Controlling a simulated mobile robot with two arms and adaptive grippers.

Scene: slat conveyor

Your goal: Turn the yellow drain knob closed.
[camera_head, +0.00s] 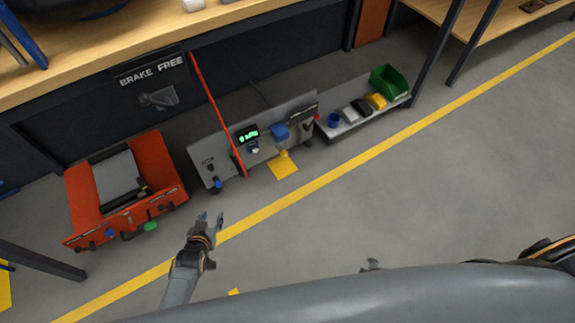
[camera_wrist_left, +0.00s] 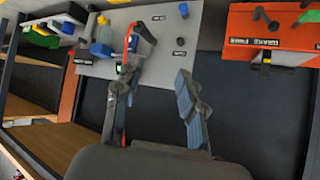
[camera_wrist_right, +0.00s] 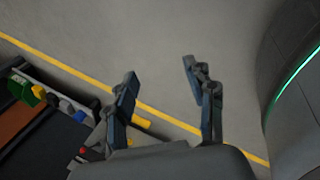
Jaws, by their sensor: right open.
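The small yellow drain knob (camera_head: 283,154) sits under the blue bowl (camera_head: 280,132) on the grey panel (camera_head: 215,145), low beneath the bench. It also shows in the left wrist view as a yellow piece (camera_wrist_left: 102,20) beside the blue part. My left gripper (camera_head: 211,217) is open and empty, in front of the panel and apart from it, left of the knob. In the left wrist view its fingers (camera_wrist_left: 155,100) stand wide apart. My right gripper (camera_wrist_right: 162,95) is open and empty; in the head view only a fingertip (camera_head: 371,265) shows above my body.
A red lockout line (camera_head: 217,115) slants across the panel, left of the knob. An orange unit (camera_head: 165,165) stands to the left. A low shelf (camera_head: 345,128) with a green bin (camera_head: 389,82) stands to the right. The grey floor in front is clear.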

